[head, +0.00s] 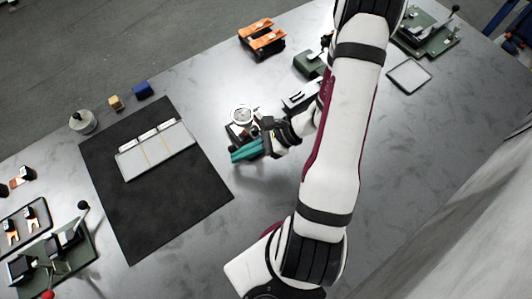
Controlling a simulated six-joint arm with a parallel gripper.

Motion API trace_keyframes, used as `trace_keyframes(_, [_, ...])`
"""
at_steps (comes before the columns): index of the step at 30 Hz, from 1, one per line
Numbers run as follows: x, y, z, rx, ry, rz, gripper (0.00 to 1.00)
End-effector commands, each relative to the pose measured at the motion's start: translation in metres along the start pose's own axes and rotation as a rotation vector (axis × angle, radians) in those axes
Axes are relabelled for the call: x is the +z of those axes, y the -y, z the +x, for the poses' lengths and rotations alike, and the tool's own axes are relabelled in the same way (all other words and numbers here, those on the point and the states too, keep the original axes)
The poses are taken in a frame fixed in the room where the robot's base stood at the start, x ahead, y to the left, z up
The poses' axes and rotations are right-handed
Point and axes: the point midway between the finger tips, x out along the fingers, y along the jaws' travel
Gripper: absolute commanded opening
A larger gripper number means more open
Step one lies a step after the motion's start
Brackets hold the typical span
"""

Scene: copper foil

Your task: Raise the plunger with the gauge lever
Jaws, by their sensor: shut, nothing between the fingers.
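The gauge (242,114) has a round white dial facing up and stands on the grey table, right of the black mat. The lever and the plunger are too small or hidden behind my gripper to make out.
The black mat (190,215) carries a pale tray (130,165). A green fixture (75,265) stands at lower left. An orange-topped block (262,38) and a dark green device (308,64) stand beyond the gauge. Bare table lies between the mat and my arm.

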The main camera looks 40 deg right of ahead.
Motion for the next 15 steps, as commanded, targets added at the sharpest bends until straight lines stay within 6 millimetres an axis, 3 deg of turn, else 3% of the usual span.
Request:
trace_keyframes(5, [-0.004,-0.004,-0.002,-0.001,0.0,0.002,0.0])
trace_keyframes(10, [-0.026,-0.025,-0.013,-0.003,0.001,0.007,0.0])
trace_keyframes(15, [-0.021,-0.05,-0.048,-0.007,-0.001,0.001,0.0])
